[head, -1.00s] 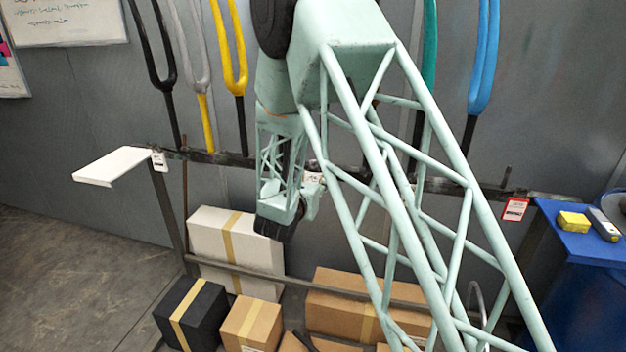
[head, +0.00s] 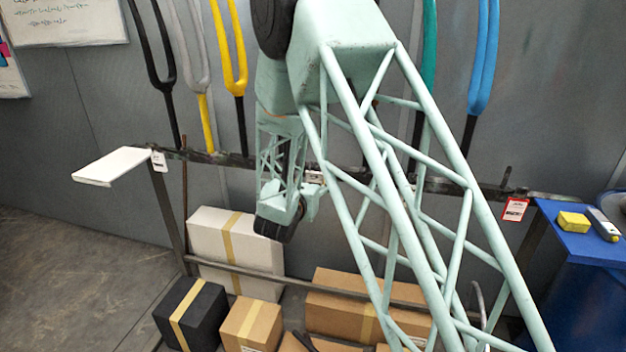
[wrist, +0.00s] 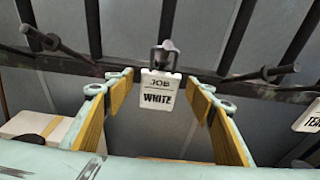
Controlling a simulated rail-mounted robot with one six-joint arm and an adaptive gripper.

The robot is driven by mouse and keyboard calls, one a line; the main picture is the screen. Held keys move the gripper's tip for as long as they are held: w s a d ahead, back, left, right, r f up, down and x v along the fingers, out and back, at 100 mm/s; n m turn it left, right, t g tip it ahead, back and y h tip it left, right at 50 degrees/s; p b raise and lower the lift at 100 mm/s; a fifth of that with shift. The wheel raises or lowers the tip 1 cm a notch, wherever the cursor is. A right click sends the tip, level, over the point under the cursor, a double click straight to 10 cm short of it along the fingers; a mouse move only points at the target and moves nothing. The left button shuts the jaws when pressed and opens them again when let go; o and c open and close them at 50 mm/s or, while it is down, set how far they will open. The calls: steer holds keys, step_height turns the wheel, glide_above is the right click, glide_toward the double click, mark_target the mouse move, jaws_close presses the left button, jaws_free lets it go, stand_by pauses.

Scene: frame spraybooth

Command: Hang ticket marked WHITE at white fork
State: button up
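In the wrist view a white ticket (wrist: 158,92) reads JOB and WHITE in black. It hangs upright at the end of a peg (wrist: 165,52) on the dark rail. My gripper (wrist: 160,86) is open, its yellow-padded fingers spread wide to either side of the ticket with gaps between. In the head view the gripper's fingers are mostly hidden behind my arm. A pale grey fork (head: 190,50) with a yellow lower stem hangs on the wall; no clearly white fork shows.
A black fork (head: 152,60), a yellow fork (head: 235,60) and a blue fork (head: 483,60) hang nearby. Other pegs (wrist: 270,73) stick out of the rail. A red-edged ticket (head: 515,209) hangs at right. Boxes (head: 250,325) stand below.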

steer(key=shift+s, duration=0.1)
steer(key=v, duration=1.1)
steer(key=shift+s, duration=0.4)
steer(key=shift+a, duration=0.1)
